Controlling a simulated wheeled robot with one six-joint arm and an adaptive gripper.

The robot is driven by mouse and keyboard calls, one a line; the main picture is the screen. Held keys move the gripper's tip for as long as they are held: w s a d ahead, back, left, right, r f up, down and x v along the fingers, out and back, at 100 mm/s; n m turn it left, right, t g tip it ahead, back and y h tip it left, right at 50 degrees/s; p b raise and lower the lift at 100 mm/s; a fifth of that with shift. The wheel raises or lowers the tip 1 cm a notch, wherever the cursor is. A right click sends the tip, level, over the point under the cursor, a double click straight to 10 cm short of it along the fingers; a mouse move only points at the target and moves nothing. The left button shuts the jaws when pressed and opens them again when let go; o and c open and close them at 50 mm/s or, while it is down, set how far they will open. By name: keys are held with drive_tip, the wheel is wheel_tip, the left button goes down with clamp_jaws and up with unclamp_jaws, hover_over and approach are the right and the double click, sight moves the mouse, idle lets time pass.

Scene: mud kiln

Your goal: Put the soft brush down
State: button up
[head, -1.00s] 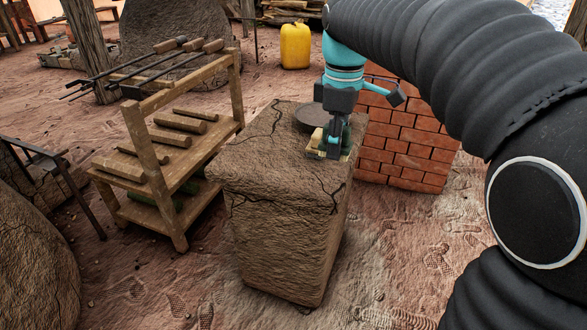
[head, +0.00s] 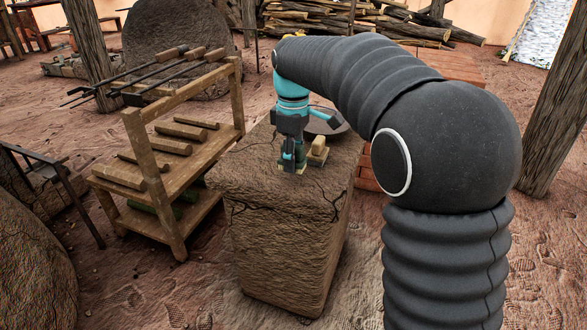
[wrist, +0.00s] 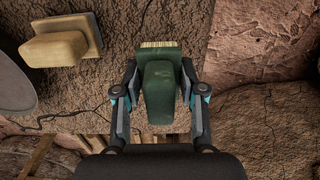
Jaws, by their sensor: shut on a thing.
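The soft brush, with a dark green body and pale cream bristles, shows in the wrist view (wrist: 158,92) between the two fingers. My gripper (head: 290,166) is shut on it, with the bristle end pointing away from the wrist. In the head view the gripper is low over the top of the mud-brown block (head: 265,190), left of a yellow wooden block-like tool (head: 318,150). The fingers mostly hide the brush there. I cannot tell whether the brush touches the block's top.
A dark round disc (head: 327,122) lies on the block behind the wooden tool. The block's top is bare at the front and left. A wooden rack (head: 155,185) with several pieces stands to the left. A brick stack (head: 366,172) is behind right.

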drive_tip(key=shift+f, duration=1.55)
drive_tip(key=shift+f, duration=0.1)
drive_tip(key=o, duration=1.2)
drive_tip(key=shift+f, duration=0.1)
drive_tip(key=shift+f+b, duration=0.15)
drive_tip(key=shift+b, duration=0.25)
wheel_tip(320, 180, up, 13)
drive_tip(key=p, duration=0.3)
drive_tip(key=shift+r, duration=0.2)
drive_tip(key=shift+r+p, duration=0.3)
drive_tip(key=shift+r, duration=0.1)
